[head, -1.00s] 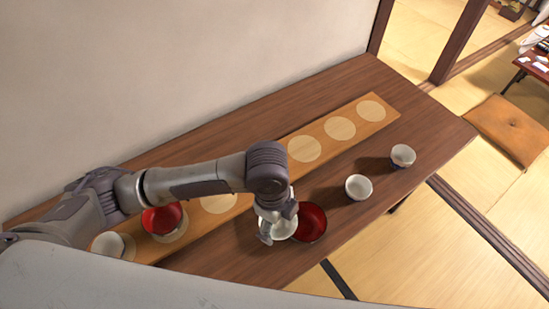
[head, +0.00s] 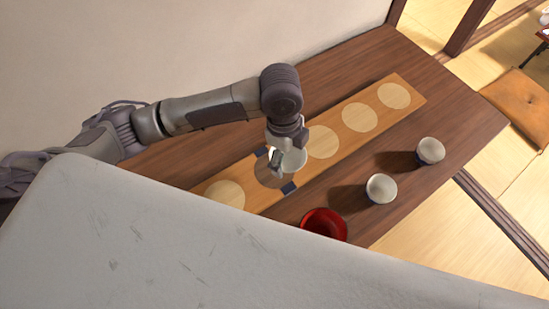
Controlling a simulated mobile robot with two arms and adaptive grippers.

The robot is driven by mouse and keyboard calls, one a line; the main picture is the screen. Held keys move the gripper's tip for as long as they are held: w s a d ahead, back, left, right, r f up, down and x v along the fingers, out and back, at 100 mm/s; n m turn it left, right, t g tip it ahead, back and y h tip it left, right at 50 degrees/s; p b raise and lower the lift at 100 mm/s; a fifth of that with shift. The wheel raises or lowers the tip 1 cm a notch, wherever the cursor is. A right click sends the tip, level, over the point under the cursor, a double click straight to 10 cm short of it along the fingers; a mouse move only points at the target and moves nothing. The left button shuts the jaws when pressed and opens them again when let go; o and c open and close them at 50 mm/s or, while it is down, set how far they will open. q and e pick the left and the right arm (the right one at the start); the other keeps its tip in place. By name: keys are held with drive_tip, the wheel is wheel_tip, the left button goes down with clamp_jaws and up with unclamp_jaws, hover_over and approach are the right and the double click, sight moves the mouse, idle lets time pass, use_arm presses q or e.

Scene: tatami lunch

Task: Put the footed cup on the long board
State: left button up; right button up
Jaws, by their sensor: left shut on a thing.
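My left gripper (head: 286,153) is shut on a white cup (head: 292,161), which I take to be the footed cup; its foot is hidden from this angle. It hangs over the long board (head: 342,137), a light wooden strip with a row of pale round spots. Below the gripper and cup, one round spot looks darker, with dark blue patches (head: 289,188) at the board's edges. I cannot tell whether the cup touches the board. My right gripper is not in view.
A red bowl (head: 324,224) and two white cups, one nearer (head: 381,188) and one farther (head: 430,151), stand on the dark table (head: 455,105) in front of the board. Spots at the board's far right are bare. A wall rises behind; my own pale body covers the lower left.

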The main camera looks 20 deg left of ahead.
use_arm(q)
drive_tip(key=a, duration=0.1)
drive_tip(key=a+f, duration=0.2)
drive_tip(key=shift+w+a, duration=0.25)
drive_tip(key=shift+w, duration=0.05)
drive_tip(key=shift+f+p, duration=0.35)
drive_tip(key=shift+f, duration=1.75)
drive_tip(key=o, duration=1)
drive_tip(key=shift+f, duration=0.15)
drive_tip(key=shift+c, duration=0.2)
wheel_tip(320, 180, up, 12)
drive_tip(key=a, duration=0.1)
drive_tip(key=shift+w+a+b, duration=0.15)
drive_tip(key=shift+a+b, duration=0.05)
drive_tip(key=shift+b, duration=0.1)
